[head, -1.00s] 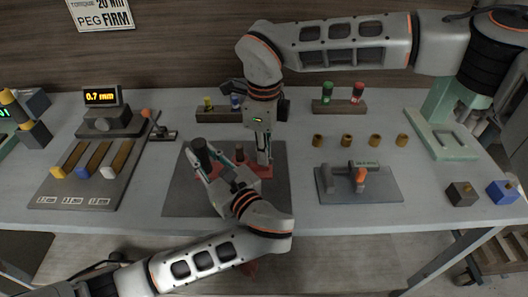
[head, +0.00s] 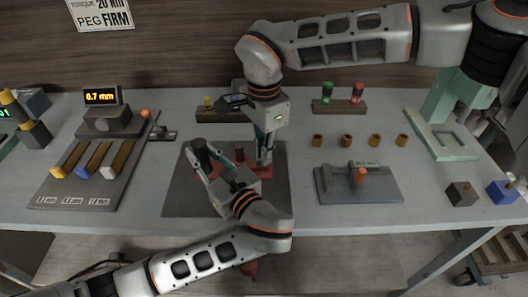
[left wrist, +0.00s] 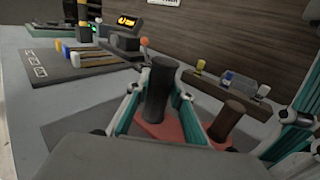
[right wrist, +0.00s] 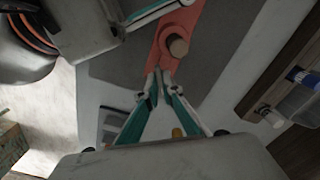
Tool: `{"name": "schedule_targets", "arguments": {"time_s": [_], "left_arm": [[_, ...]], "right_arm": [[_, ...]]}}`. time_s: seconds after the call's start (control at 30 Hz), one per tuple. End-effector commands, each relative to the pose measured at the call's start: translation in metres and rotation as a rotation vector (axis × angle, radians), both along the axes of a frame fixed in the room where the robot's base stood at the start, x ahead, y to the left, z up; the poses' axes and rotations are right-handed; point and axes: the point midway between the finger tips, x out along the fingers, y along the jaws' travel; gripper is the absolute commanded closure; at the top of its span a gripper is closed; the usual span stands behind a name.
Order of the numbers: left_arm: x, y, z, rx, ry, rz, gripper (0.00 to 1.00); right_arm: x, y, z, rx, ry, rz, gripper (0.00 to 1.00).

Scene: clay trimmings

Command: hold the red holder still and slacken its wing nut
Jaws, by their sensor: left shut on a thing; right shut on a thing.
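The red holder (head: 278,160) lies on the dark grey mat in the middle of the table. A dark upright cylinder (left wrist: 160,90) and a shorter brown post (left wrist: 228,122) rise from it in the left wrist view. My left gripper (head: 205,160) is shut on the holder's dark cylinder, one finger on each side. My right gripper (head: 264,160) points down at the holder's right part. In the right wrist view its fingertips (right wrist: 158,78) are closed together at the red arm, beside the brown post. The wing nut is not clearly seen; the fingertips hide what they grip.
The mat (head: 183,195) has bare space at its front left. A rack with colored pegs (head: 207,112) stands behind. A gauge with a 0.7 mm display (head: 101,97) is at left. A grey plate with an orange-topped part (head: 361,176) and several brown cylinders are at right.

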Motion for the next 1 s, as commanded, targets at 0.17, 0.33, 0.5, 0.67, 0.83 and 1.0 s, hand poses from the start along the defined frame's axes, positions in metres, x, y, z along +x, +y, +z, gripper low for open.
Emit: {"name": "schedule_targets", "arguments": {"time_s": [0.17, 0.33, 0.5, 0.67, 0.83, 1.0], "left_arm": [[0.0001, 0.0001, -0.0001, 0.0, 0.0, 0.0, 1.0], [0.0001, 0.0001, -0.0001, 0.0, 0.0, 0.0, 1.0], [0.0001, 0.0001, -0.0001, 0.0, 0.0, 0.0, 1.0], [0.0001, 0.0001, -0.0001, 0.0, 0.0, 0.0, 1.0], [0.0, 0.0, -0.0001, 0.0, 0.0, 0.0, 1.0], [-0.0001, 0.0001, 0.0, 0.0, 0.0, 0.0, 1.0]], "right_arm": [[0.0002, 0.0003, 0.0004, 0.001, -0.001, 0.056, 1.0], [0.0002, 0.0003, 0.0004, 0.001, -0.001, 0.079, 1.0], [0.0002, 0.0003, 0.0004, 0.001, -0.001, 0.083, 1.0], [0.0002, 0.0003, 0.0004, 0.001, -0.001, 0.083, 1.0], [0.0001, 0.0003, 0.0004, 0.001, -0.001, 0.082, 0.77], [0.0001, 0.0002, 0.0003, 0.001, -0.001, 0.082, 0.77]]}}
